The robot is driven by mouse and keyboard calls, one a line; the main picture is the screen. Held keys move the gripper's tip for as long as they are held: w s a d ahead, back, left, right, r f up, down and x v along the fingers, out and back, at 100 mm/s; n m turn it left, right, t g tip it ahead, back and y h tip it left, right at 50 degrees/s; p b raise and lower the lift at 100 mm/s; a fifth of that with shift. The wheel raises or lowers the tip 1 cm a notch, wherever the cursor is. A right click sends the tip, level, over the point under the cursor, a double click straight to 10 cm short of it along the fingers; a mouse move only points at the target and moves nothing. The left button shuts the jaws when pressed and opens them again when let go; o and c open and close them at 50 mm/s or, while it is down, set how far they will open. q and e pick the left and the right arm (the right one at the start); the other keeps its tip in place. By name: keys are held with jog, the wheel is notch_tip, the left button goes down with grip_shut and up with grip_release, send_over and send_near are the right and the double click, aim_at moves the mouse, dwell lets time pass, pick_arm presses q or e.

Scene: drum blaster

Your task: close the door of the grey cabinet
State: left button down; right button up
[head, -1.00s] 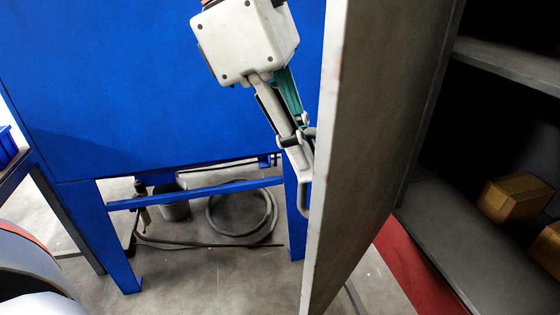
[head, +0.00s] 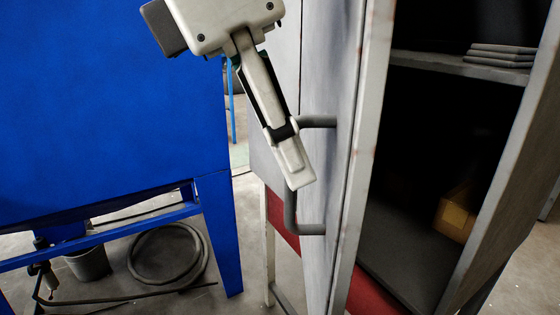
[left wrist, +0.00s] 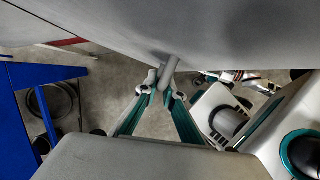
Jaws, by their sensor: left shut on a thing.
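The grey cabinet (head: 515,170) stands at the right in the head view, its dark inside showing through a gap. Its door (head: 344,170) stands partly open, with its outer face and near edge in sight. A grey bar handle (head: 308,229) sticks out from that outer face. My left gripper (head: 290,165) is shut on the handle, coming down from above left. In the left wrist view, the fingers (left wrist: 162,92) meet at the handle (left wrist: 169,70), close to the door's face (left wrist: 210,35). My right gripper is not in sight.
A large blue machine (head: 100,110) on legs stands left of the door. A bucket (head: 88,263) and a coiled hose (head: 165,255) lie on the floor beneath it. Inside the cabinet are a cardboard box (head: 455,215) and a stack of flat items (head: 500,55) on a shelf.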

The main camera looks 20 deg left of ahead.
pick_arm(q)
jog(key=shift+r, duration=0.15)
jog(key=c, duration=2.2)
grip_release()
jog(key=shift+o, duration=0.2)
jog(key=v, duration=1.2)
